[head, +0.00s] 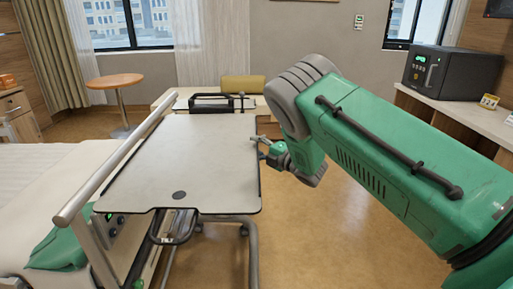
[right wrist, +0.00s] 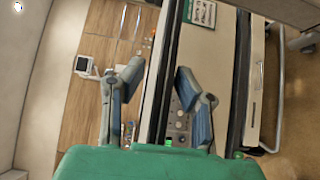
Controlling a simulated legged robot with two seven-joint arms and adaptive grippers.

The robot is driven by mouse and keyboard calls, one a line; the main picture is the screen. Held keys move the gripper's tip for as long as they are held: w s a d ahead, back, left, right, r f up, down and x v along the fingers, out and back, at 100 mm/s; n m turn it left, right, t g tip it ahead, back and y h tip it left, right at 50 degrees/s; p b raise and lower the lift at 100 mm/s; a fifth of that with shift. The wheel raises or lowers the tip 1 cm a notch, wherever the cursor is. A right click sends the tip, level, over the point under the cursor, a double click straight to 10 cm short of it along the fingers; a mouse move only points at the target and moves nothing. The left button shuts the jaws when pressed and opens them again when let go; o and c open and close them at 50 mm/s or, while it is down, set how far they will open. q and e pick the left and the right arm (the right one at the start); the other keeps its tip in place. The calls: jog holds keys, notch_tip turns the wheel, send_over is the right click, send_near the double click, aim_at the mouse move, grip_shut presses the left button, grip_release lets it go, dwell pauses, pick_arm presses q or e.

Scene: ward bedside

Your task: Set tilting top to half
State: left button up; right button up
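The tilting top (head: 185,160) is a pale grey board with dark edges on an overbed table, reaching over the bed's right side. Its exact tilt is hard to tell from the head view. A dark oval spot (head: 180,195) lies near its front edge. My right gripper (head: 259,148) is at the top's right edge in the head view; I cannot tell whether it touches. In the right wrist view the two fingers of my right gripper (right wrist: 160,72) stand well apart, with nothing visibly held between them. My left gripper is not in view.
The bed (head: 40,175) with a pale rail (head: 115,160) stands at the left. A metal table leg (head: 250,250) stands below the top. A round side table (head: 115,82) is behind. A counter with a black box (head: 450,75) is at the right. Floor at front right is clear.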

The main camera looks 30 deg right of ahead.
grip_shut()
jog(key=shift+d, duration=0.2)
notch_tip(320, 180, down, 5)
jog(key=m+t+b, duration=0.2)
jog(key=b, duration=0.3)
jog(key=shift+a+f+m, duration=0.1)
jog(key=shift+a+m, duration=0.05)
jog(key=shift+m, duration=0.15)
grip_release()
